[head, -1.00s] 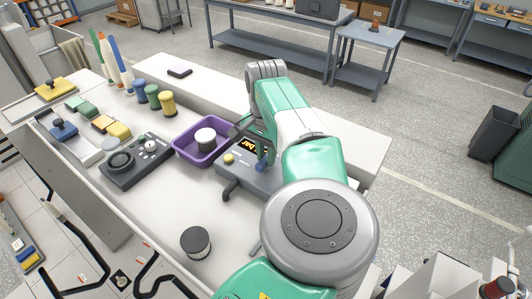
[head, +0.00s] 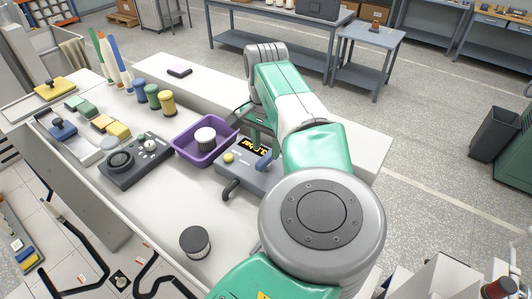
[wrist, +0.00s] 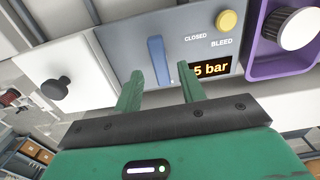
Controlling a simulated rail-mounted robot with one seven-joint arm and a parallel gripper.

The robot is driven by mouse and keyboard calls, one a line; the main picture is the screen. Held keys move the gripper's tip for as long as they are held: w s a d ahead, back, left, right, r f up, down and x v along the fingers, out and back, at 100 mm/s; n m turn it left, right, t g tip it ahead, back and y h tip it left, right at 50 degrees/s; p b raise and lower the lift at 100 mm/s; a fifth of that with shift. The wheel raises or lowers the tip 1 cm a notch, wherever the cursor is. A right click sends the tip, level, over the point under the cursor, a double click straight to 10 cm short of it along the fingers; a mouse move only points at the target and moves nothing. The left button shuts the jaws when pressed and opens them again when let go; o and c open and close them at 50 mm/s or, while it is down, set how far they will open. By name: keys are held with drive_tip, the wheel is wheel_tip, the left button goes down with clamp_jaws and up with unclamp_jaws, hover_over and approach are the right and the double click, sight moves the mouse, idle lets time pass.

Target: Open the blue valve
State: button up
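The blue valve is a blue lever (head: 264,161) on a grey control box (head: 240,176) right of the purple tray. In the wrist view the blue lever (wrist: 157,62) stands along the grey panel, left of the printed words CLOSED and BLEED. My gripper (head: 262,142) is over the box. In the wrist view my gripper (wrist: 159,74) is open, its green fingers on either side of the lever's lower end in the picture. I cannot tell whether they touch it. The right finger partly covers a display (wrist: 212,68), where "5 bar" can be read.
A yellow button (wrist: 228,20) is on the same panel. A dark curved handle (head: 231,188) is at the box's front left. A dark spool (head: 195,241) stands on the bench near the front edge.

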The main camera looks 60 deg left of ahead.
sight(266, 157)
wheel_tip(266, 157, up, 5)
drive_tip(key=shift+r+b, duration=0.1)
drive_tip(key=shift+b, duration=0.2)
idle(0.4)
